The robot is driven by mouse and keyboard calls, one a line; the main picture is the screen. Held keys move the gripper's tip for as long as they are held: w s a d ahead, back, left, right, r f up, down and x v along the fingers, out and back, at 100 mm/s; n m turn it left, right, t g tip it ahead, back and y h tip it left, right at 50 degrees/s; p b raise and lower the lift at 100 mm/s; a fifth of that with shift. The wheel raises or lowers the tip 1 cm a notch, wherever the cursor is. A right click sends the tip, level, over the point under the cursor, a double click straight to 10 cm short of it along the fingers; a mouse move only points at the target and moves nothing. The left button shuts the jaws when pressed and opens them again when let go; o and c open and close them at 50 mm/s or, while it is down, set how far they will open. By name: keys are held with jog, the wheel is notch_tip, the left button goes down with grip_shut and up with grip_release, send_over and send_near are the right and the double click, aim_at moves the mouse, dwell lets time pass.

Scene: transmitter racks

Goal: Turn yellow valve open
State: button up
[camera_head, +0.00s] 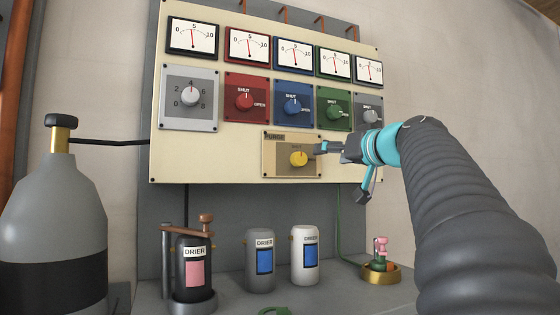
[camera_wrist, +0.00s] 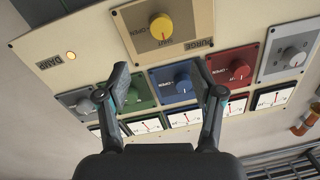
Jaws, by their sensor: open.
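The yellow valve (camera_head: 298,158) is a round knob on a tan panel marked PURGE, low on the cream board. In the wrist view the yellow knob (camera_wrist: 161,28) is at the top, and the picture is upside down. Its pointer appears to be at the SHUT mark. My gripper (camera_head: 322,148) is just right of the knob in the head view. In the wrist view the two fingers of my gripper (camera_wrist: 160,72) are spread apart with nothing between them. The knob lies beyond the fingertips, and I see no contact.
Above are the red (camera_head: 245,102), blue (camera_head: 293,107) and green (camera_head: 335,112) valves and a grey dial (camera_head: 190,97), with gauges higher up. Drier canisters (camera_head: 260,262) and a grey bottle (camera_head: 52,235) stand below and left. The board left of the yellow valve is clear.

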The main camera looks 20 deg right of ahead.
aim_at(302, 158)
jog(key=w+p, duration=0.1)
jog(key=w, duration=0.3)
jog(key=w+a+p, duration=0.1)
jog(key=w, duration=0.3)
jog(key=w+p, duration=0.1)
jog(key=w, duration=0.4)
jog(key=shift+a, duration=0.2)
jog(key=c, duration=1.1)
jog(key=shift+c, duration=0.2)
